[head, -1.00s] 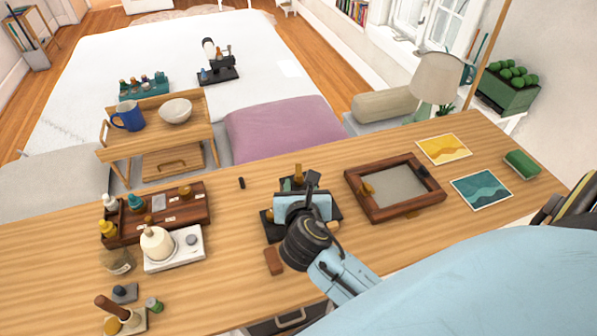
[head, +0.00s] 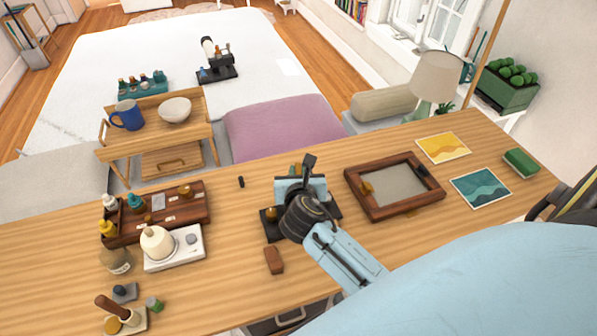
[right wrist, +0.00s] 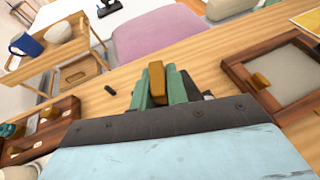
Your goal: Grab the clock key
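I cannot make out a clear key shape. In the right wrist view an upright brass-brown piece (right wrist: 156,82) stands between green parts (right wrist: 176,86) just beyond the gripper's dark edge; it may be the clock key. In the head view my right gripper (head: 302,172) is over a black stand (head: 270,224) on the desk and hides much of it. Green parts show just behind the gripper. Its fingers are largely hidden, so I cannot tell whether they are open or touching the piece. My left gripper is not in view.
A wooden framed tray (head: 352,190) lies right of the gripper. A compartment box (head: 155,228) and a white scale-like base (head: 180,256) stand left. A brown block (head: 274,260) lies in front. A small black item (head: 241,182) lies on clear desk (head: 235,215).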

